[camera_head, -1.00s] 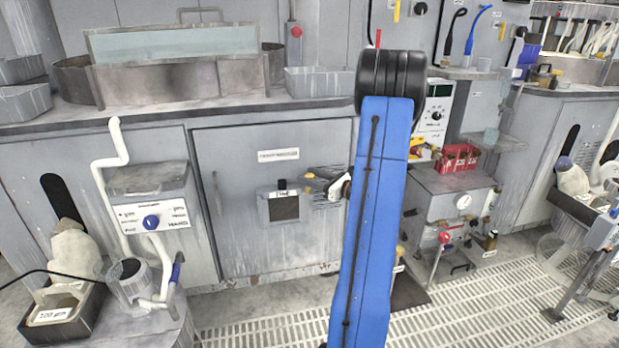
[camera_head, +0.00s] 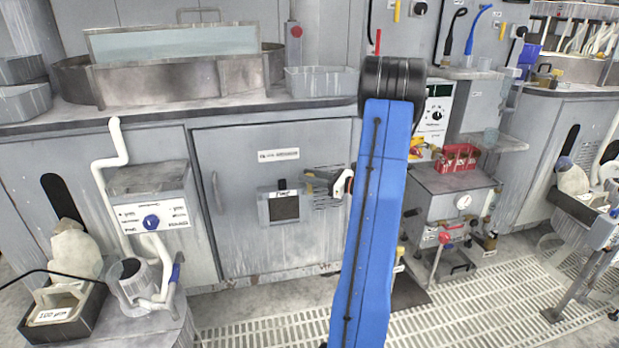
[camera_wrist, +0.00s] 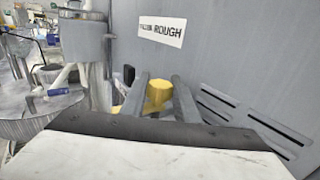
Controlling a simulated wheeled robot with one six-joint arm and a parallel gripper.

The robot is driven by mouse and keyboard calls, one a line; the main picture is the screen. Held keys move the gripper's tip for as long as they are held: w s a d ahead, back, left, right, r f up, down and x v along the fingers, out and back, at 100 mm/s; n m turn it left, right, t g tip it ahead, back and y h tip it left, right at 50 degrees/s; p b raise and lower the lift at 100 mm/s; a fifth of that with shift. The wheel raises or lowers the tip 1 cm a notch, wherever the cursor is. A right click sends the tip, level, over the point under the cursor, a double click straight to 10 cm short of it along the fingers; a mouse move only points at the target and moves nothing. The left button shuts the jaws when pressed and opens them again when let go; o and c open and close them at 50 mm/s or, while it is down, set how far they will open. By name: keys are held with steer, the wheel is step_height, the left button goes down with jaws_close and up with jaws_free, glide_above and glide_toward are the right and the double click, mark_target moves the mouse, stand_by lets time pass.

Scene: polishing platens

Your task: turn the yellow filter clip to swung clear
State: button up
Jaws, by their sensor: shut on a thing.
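The yellow filter clip (camera_wrist: 158,94) shows in the wrist view as a short, rounded yellow piece between the two grey fingers of my gripper (camera_wrist: 159,96). The gripper is shut on it, in front of the grey cabinet panel. In the head view my gripper (camera_head: 313,178) reaches left from behind my blue arm, at the upper right of a small grey filter box with a dark window (camera_head: 284,208). The clip is mostly hidden there by the fingers, so I cannot tell its exact angle.
The cabinet door with a white label (camera_head: 278,155) is behind the gripper, with vent slots beside the box. A grey control box with a blue knob (camera_head: 151,221) stands to the left. A grey unit with a red rack (camera_head: 459,158) stands to the right. Floor grating lies below.

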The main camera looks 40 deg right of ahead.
steer(key=shift+n+g+y, duration=0.9)
steer(key=shift+n+y, duration=0.4)
steer(key=shift+y, duration=0.5)
steer(key=o, duration=1.1)
steer(key=shift+d, duration=0.1)
steer(key=v, duration=1.7)
steer(key=shift+s, duration=0.2)
steer(key=shift+d, duration=0.1)
